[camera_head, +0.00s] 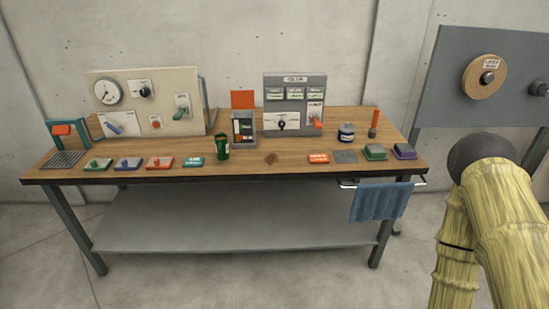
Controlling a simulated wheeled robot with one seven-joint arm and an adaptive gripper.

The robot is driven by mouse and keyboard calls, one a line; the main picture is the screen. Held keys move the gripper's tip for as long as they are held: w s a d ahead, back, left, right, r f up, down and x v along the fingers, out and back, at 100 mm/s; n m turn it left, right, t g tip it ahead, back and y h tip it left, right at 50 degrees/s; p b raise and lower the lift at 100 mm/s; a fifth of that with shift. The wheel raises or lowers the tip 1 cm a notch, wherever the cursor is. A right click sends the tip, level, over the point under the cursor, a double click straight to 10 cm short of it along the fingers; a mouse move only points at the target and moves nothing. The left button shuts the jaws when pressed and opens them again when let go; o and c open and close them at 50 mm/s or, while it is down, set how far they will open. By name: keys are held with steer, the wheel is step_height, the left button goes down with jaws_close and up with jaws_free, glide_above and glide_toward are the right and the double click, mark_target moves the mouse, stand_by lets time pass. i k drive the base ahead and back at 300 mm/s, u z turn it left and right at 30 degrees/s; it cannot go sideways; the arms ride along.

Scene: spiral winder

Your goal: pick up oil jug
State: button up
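A small dark green container (222,148) stands upright near the front edge of the bench, left of the middle. It may be the oil jug, but it is too small to tell for sure. A white and dark blue jar-like container (346,133) stands further right and further back; I cannot tell whether it is a jug. My gripper is not in view.
The wooden bench (245,172) carries a beige panel (150,85), a grey control box (295,90) and several small coloured blocks along its front. A blue towel (378,202) hangs from a rail at the front right. The lower shelf (240,220) is bare.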

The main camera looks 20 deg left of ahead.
mark_target(222, 146)
steer(key=z, duration=0.65)
steer(key=k, duration=0.9)
steer(key=z, duration=0.35)
steer(key=i, duration=1.3)
steer(key=u, duration=1.3)
steer(key=i, duration=0.8)
steer(key=u, duration=1.05)
